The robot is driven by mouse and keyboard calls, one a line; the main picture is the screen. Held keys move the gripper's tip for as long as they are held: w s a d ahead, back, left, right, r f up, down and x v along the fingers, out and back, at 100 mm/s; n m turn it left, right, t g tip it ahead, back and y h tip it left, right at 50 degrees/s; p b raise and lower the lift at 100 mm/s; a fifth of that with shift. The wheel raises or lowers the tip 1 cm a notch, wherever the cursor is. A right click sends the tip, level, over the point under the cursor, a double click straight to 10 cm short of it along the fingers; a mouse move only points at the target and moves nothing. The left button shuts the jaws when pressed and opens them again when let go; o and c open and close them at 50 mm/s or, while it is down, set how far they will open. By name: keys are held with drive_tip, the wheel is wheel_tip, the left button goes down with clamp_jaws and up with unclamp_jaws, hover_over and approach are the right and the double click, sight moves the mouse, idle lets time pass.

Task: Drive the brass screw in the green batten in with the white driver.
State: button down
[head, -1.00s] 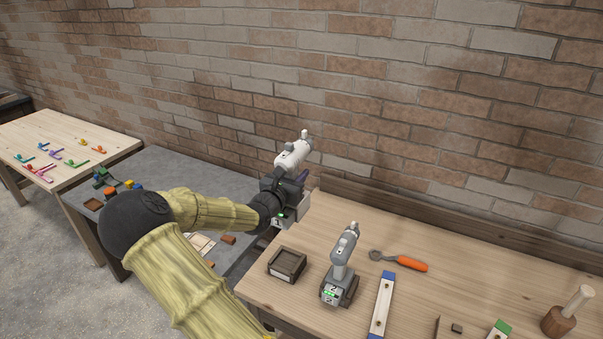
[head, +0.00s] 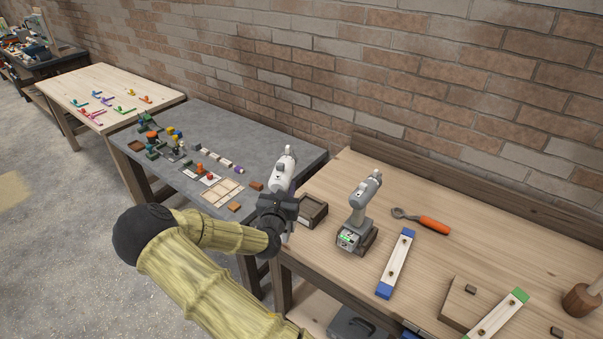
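The white driver (head: 283,173) is upright in my gripper (head: 279,208), which looks shut around its handle. The driver's lower part is mostly hidden behind my gripper and arm. Both are at the left end of the wooden bench, beside the dark tray. The batten with a green end (head: 497,314) lies at the lower right of the head view, cut off by the picture's bottom edge. Small brass-coloured spots show on its pale face, too small to tell how far any screw stands out. My gripper is well to the left of this batten.
A grey driver (head: 362,208) stands upright on the bench. Near it are the dark tray (head: 319,211), an orange-handled wrench (head: 433,224), a blue-ended batten (head: 398,260) and a wooden mallet (head: 583,298). A grey table (head: 272,147) with small parts stands left.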

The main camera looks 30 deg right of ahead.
drive_tip(key=s+a+f+n+t+y+b, duration=0.1)
drive_tip(key=s+a+f+n+y+b, duration=0.1)
drive_tip(key=a+f, duration=0.4)
drive_tip(key=s+a+f+n+t+y+b, duration=0.2)
drive_tip(key=a+f+y+b, duration=0.3)
drive_tip(key=f, duration=0.8)
drive_tip(key=s+a+f+n+t+y+b, duration=0.1)
drive_tip(key=s+a+f+n+y+b, duration=0.1)
drive_tip(key=a+f+n+y+b, duration=0.2)
drive_tip(key=a+f, duration=0.3)
drive_tip(key=f, duration=0.2)
drive_tip(key=shift+s+f+y, duration=0.2)
drive_tip(key=shift+s+y, duration=0.05)
drive_tip(key=shift+y, duration=0.15)
drive_tip(key=shift+w+a, duration=0.15)
